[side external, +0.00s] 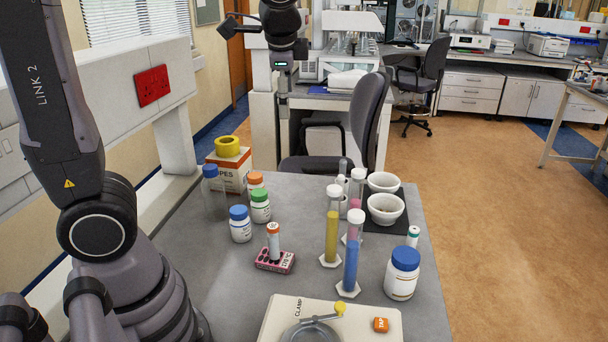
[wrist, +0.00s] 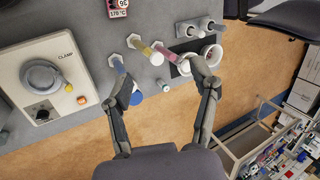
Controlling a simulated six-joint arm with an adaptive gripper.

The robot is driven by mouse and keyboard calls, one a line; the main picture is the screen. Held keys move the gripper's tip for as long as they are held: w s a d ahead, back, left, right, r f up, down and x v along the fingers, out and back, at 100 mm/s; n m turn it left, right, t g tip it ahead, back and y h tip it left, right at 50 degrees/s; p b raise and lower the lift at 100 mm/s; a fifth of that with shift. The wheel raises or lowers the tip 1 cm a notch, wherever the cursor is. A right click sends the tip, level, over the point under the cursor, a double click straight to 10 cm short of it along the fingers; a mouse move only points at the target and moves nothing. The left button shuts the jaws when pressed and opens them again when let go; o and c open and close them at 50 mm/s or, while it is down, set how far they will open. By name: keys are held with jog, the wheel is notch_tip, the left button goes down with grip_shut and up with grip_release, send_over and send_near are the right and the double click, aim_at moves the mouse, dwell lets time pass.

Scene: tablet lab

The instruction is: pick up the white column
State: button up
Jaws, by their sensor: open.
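I cannot tell for sure which thing is the white column. A small white cylinder with a green top (side external: 413,237) stands on the grey table at the right, behind a white blue-capped bottle (side external: 402,274). A small pale piece (wrist: 163,86) between my fingers in the wrist view may be it. A white orange-capped tube (side external: 273,242) stands upright in a pink block (side external: 275,262). Clear tubes on hexagonal bases hold yellow (side external: 331,232) and blue (side external: 351,262) contents. My gripper (wrist: 163,82) is open, fingers wide apart and empty, above the table's edge.
A clamp device (side external: 280,318) fills the table's front. Several capped bottles and a box with yellow tape (side external: 228,146) stand at the left. A chair (side external: 366,125) is behind the table. Floor right of it is clear.

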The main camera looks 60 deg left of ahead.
jog(key=w+d+f+m+y, duration=0.2)
jog(key=w+f+m, duration=0.1)
jog(key=w, duration=0.4)
jog(key=w+d+f+m+y, duration=0.1)
jog(key=w+f+m, duration=0.2)
jog(key=w, duration=0.3)
jog(key=m+t+y, duration=0.4)
jog(key=m+t, duration=0.1)
jog(key=m, duration=0.6)
send_over(416, 232)
jog(key=s+d, duration=0.3)
jog(key=d, duration=0.1)
notch_tip(416, 232, down, 20)
jog(key=shift+m, duration=0.4)
notch_tip(416, 232, down, 9)
jog(key=shift+s+d+r, duration=0.15)
jog(key=x, duration=0.7)
jog(key=shift+c, duration=0.3)
grip_shut()
